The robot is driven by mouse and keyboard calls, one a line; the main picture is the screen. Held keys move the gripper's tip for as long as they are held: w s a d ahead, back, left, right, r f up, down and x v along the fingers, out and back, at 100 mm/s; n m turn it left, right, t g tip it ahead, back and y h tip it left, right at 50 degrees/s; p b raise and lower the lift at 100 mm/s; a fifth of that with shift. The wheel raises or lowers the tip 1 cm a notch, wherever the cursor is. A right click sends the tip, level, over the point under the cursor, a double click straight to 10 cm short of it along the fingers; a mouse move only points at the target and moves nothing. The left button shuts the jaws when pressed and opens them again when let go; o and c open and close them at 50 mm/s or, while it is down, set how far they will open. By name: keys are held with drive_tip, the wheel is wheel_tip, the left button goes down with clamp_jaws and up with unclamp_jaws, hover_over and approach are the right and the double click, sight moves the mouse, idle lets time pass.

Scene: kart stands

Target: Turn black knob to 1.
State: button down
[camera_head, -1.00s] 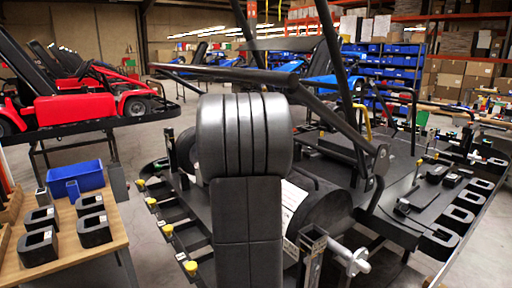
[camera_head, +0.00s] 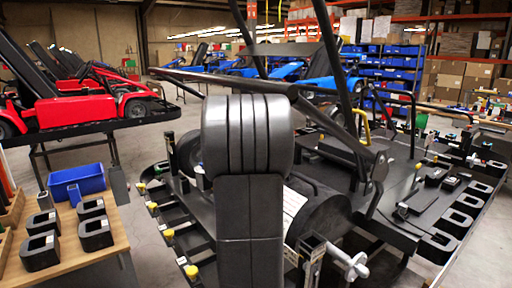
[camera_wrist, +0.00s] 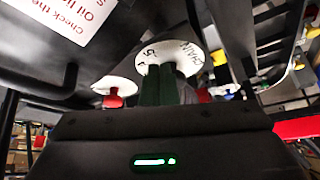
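In the wrist view, my gripper (camera_wrist: 160,86) points up at a white dial disc (camera_wrist: 182,52) with black lettering, on the underside of a dark panel. Its two dark fingers stand close together, with their tips in front of the disc. The black knob is not clearly visible; the fingers cover the disc's middle. I cannot tell whether they touch or hold a knob, nor read the dial setting. A red knob (camera_wrist: 114,98) on another white disc is to the left. My gripper and the dials do not show in the head view.
A white label sheet (camera_wrist: 70,14) is on the panel at upper left in the wrist view. Dark frame bars flank the gripper. In the head view, a table (camera_head: 97,252) with a blue bin (camera_head: 88,180) is at left, and a black kart stand (camera_head: 420,205) at right.

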drive_tip(key=shift+s+d, duration=0.1)
drive_tip(key=shift+s, duration=0.05)
drive_tip(key=shift+s+d, duration=0.1)
drive_tip(key=shift+s, duration=0.05)
wheel_tip(320, 180, up, 6)
drive_tip(key=p, duration=0.5)
drive_tip(key=shift+s, duration=0.1)
